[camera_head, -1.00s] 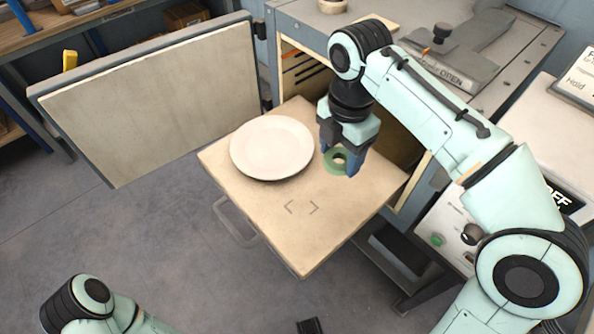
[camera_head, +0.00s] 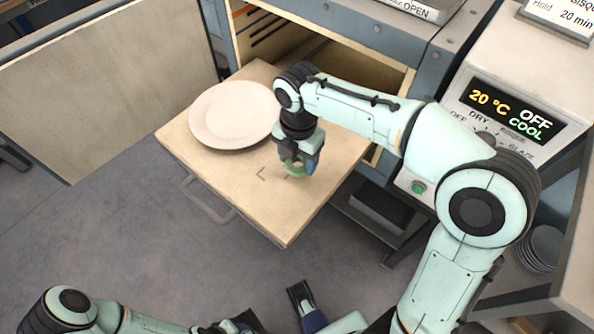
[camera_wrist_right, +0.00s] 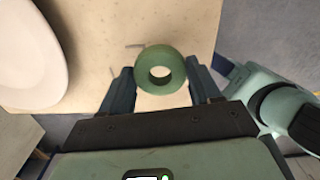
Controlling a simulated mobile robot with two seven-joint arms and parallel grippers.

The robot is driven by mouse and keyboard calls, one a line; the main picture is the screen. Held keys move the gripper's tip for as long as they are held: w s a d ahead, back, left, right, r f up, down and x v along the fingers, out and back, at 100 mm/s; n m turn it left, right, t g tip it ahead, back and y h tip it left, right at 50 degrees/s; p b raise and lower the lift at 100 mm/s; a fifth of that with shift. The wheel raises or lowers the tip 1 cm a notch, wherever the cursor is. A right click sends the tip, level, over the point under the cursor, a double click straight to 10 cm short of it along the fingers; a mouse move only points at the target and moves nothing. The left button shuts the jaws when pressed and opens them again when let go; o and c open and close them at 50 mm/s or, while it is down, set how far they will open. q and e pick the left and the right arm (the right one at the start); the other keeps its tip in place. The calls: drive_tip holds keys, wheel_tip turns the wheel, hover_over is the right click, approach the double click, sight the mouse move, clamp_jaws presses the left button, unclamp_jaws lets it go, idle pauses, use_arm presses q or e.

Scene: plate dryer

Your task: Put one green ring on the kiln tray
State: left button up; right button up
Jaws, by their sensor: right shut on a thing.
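The kiln tray (camera_head: 270,217) is a pale tan slab pulled out in front of the open kiln, with thin corner marks on it. My right gripper (camera_head: 294,170) points down over these marks and is shut on the green ring (camera_head: 294,169). In the right wrist view the green ring (camera_wrist_right: 160,53) lies flat between the two fingers (camera_wrist_right: 160,88), its hole facing the camera, with corner marks beside it. I cannot tell whether the ring touches the tray. My left arm shows at the bottom left; its gripper is partly cut off at the bottom edge.
A white plate (camera_head: 235,114) lies on the tray, left of the ring; it also shows in the right wrist view (camera_wrist_right: 28,55). The kiln door (camera_head: 100,90) stands open at the left. The control box (camera_head: 510,105) is at the right. The tray's front corner is bare.

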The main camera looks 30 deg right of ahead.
sight(298, 171)
drive_tip(key=shift+f+b, duration=0.55)
drive_tip(key=shift+f, duration=2.15)
drive_tip(key=shift+f, duration=0.15)
drive_tip(key=o, duration=1.1)
drive_tip(key=shift+c, duration=0.2)
wheel_tip(298, 171, up, 12)
drive_tip(key=p, duration=0.3)
drive_tip(key=shift+r, duration=0.2)
